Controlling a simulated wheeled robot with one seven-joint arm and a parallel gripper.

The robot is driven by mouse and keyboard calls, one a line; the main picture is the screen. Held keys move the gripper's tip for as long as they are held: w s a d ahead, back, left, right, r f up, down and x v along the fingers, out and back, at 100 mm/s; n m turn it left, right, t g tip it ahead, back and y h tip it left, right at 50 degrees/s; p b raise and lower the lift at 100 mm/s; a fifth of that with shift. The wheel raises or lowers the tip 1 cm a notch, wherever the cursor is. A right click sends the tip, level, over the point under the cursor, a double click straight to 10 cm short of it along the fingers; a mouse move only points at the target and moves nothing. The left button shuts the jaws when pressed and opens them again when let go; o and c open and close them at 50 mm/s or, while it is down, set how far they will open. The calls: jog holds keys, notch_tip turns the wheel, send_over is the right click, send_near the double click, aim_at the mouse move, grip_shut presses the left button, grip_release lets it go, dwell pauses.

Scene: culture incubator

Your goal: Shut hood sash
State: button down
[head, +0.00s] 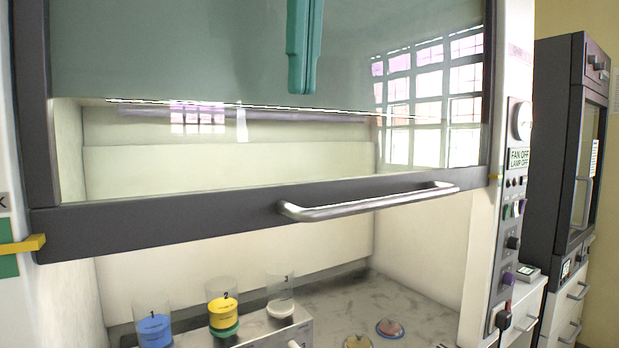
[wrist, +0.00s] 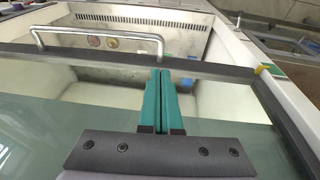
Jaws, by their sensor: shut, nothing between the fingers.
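The hood sash is a glass pane (head: 180,60) with a dark lower rail (head: 160,222). It is partly raised, with an open gap below the rail to the hood's work surface. A silver bar handle (head: 370,203) is fixed to the rail's front. In the wrist view, the rail (wrist: 215,68) crosses the picture and the handle (wrist: 95,31) is at upper left. My gripper (head: 302,90) has teal fingers pressed together, empty, in front of the glass and above the handle. The gripper also shows in the wrist view (wrist: 160,73), apart from the handle.
Inside the hood, blue, yellow and white numbered containers stand on a metal block (head: 265,330), with small round dishes (head: 390,328) beside it. Yellow tabs (head: 22,248) mark the frame sides. A control panel (head: 512,210) is at right, with another dark-framed cabinet (head: 560,150) beyond.

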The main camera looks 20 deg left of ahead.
aim_at(309, 211)
jog(key=x, duration=0.3)
jog(key=d+x, duration=0.1)
jog(key=x, duration=0.7)
jog(key=shift+s+d+f, duration=0.15)
jog(key=shift+d+f, duration=0.15)
jog(key=shift+f, duration=0.1)
jog(key=shift+f, duration=0.1)
